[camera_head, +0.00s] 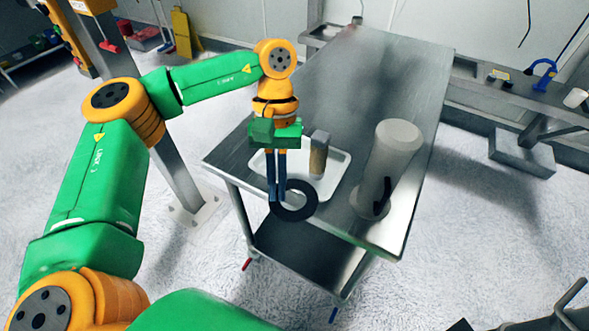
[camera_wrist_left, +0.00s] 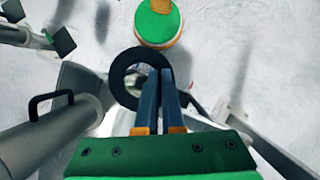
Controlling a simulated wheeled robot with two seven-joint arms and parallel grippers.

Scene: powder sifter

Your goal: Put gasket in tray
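The gasket is a black ring (camera_head: 312,201) near the table's front edge in the head view, overlapping the tray's front side. My left gripper (camera_head: 277,197) points down with its two blue fingers close together at the ring's left side. In the left wrist view, the fingers (camera_wrist_left: 160,75) pinch one side of the gasket (camera_wrist_left: 117,76), and it appears held off the table. The white tray (camera_head: 341,167) lies on the metal table, partly hidden by the gripper and gasket. My right gripper cannot be made out.
A brown-and-grey upright object (camera_head: 318,155) stands in the tray. A tall grey cylinder (camera_head: 397,150) with a black handle stands right of the tray; it also shows in the left wrist view (camera_wrist_left: 45,135). The far part of the metal table (camera_head: 385,65) is clear.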

